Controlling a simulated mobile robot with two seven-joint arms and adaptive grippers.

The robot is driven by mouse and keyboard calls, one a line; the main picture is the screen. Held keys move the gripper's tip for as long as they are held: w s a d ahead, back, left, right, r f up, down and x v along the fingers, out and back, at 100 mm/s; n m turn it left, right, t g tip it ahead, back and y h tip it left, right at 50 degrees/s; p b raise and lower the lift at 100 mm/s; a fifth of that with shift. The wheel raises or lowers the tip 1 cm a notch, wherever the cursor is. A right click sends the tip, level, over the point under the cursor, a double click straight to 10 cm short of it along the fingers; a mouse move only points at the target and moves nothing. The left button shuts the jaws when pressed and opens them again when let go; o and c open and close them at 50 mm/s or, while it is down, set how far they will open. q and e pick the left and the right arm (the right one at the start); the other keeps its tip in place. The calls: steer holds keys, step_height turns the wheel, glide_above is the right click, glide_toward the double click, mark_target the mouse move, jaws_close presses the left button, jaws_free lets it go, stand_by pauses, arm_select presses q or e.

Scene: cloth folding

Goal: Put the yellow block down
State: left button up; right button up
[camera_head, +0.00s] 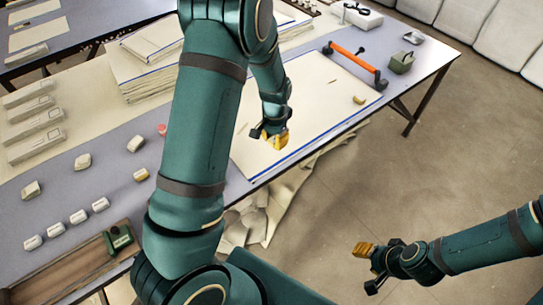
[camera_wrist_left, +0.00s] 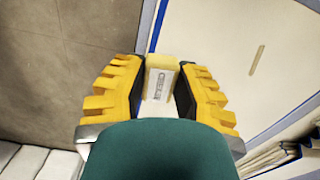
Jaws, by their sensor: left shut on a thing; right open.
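My left gripper (camera_head: 270,136) is over the front part of the pale cloth (camera_head: 310,98), which has a blue edge. In the left wrist view, the gripper's yellow-padded fingers are shut on the yellow block (camera_wrist_left: 162,64), which has a pale labelled face. The held block is hard to make out in the head view, and its height above the cloth cannot be told. My right gripper (camera_head: 364,268) is open and empty, over the floor in front of the table.
A small yellowish block (camera_head: 359,99) lies near the cloth's right edge. An orange-handled bar (camera_head: 354,64) lies along its back. Folded cloths (camera_head: 150,62) are stacked behind my left arm. Several small blocks (camera_head: 77,217) and a wooden tray (camera_head: 75,275) are at left.

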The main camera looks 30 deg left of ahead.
arm_select(q)
steer(key=w+a+f+m, duration=0.1)
steer(key=a, duration=0.3)
steer(key=b, duration=0.1)
glide_above(266, 157)
step_height(266, 157, down, 6)
steer(key=shift+r, duration=0.1)
steer(key=shift+w+f+b, duration=0.1)
steer(key=shift+f+b, duration=0.5)
steer(key=shift+f, duration=1.6)
steer(key=shift+r, duration=0.1)
steer(key=shift+f, duration=0.2)
steer(key=o, duration=0.9)
steer(key=shift+c, duration=0.2)
steer(key=shift+r, duration=0.1)
